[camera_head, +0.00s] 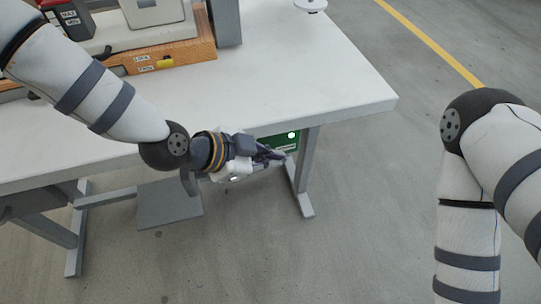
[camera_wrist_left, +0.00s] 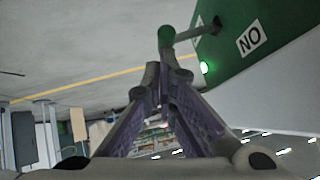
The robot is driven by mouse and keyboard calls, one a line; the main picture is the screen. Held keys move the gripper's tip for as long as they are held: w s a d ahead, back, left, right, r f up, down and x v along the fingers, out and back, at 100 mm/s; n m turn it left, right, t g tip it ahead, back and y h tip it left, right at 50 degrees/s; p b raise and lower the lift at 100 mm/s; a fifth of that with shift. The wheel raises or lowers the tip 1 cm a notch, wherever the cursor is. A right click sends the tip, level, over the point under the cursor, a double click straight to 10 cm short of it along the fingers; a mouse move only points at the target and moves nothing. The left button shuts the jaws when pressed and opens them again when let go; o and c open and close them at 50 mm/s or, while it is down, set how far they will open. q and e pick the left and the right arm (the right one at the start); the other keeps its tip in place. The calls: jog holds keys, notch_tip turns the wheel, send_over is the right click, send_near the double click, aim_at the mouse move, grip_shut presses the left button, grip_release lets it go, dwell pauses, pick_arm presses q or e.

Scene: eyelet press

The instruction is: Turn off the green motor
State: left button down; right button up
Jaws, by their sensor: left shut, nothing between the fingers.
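A green motor box (camera_head: 284,141) hangs under the table's front edge in the head view, partly hidden behind my left gripper. A thin grey lever with a green tip (camera_wrist_left: 166,36) sticks out from the box. My left gripper (camera_head: 276,156) is shut and empty beside the box. In the left wrist view its fingertips (camera_wrist_left: 163,75) are just below the lever tip; I cannot tell whether they touch. My right gripper is out of view.
The white table (camera_head: 300,75) lies above the box, with its grey leg (camera_head: 305,165) close to my left gripper. A wooden press base (camera_head: 180,55) stands on the table at the upper left. A grey plate (camera_head: 168,203) sits below. Open floor lies to the right.

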pick_arm(q)
jog(key=shift+s+d+f+m+t+p, duration=0.15)
jog(key=shift+s+f+t, duration=0.15)
jog(key=shift+f, duration=0.4)
jog(key=shift+s+d+f+m+t+p, duration=0.1)
jog(key=shift+s+f+m+t+p, duration=0.15)
jog(key=shift+f, duration=0.45)
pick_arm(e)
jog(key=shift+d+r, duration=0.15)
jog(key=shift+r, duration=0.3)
pick_arm(q)
jog(key=shift+f, duration=0.1)
